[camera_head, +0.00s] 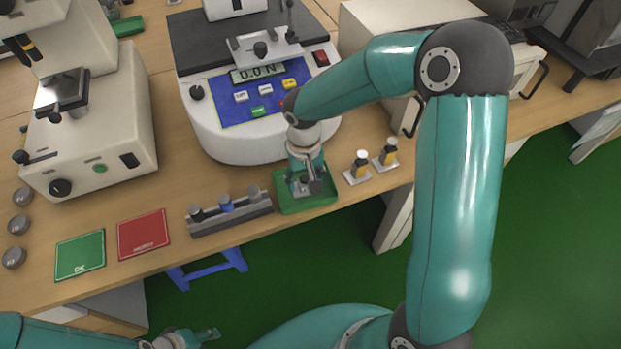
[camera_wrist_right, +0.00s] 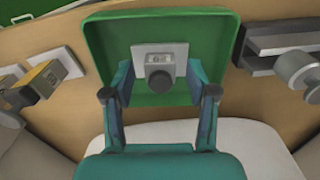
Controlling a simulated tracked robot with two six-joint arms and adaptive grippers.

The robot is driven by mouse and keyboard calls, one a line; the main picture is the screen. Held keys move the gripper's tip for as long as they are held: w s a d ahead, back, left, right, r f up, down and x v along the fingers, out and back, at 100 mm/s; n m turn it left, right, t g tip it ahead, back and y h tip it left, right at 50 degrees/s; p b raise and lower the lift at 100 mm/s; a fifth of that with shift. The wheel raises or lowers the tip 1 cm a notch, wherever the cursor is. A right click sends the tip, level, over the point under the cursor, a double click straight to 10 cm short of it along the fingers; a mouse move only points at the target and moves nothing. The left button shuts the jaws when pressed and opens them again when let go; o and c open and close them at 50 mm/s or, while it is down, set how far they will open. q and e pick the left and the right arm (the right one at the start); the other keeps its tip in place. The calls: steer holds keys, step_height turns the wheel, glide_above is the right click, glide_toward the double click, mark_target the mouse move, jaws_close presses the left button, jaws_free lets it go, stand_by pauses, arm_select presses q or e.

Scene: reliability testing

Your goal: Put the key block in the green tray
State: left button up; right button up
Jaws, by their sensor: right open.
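The green tray (camera_head: 322,203) stands near the table's front edge, in front of the white machine; it fills the upper middle of the right wrist view (camera_wrist_right: 108,45). Inside it is a small block with a pale square plate (camera_wrist_right: 143,53) and a dark round knob, seen in the right wrist view; I take it for the key block. My right gripper (camera_head: 306,186) is down over the tray and open. In the right wrist view its fingers (camera_wrist_right: 160,93) stand apart on either side of the block. My left gripper (camera_head: 207,334) is low, off the table's front; its jaw state is unclear.
Two yellow-and-dark blocks on pale plates (camera_head: 357,168) (camera_head: 386,154) stand right of the tray. A grey rack with several cylinders (camera_head: 230,210) is close on its left. Green (camera_head: 80,255) and red (camera_head: 143,234) cards lie farther left. The white display machine (camera_head: 240,145) stands behind.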

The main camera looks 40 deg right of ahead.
step_height(320, 180, up, 11)
stand_by(0.3)
steer(key=shift+f, duration=0.15)
stand_by(0.3)
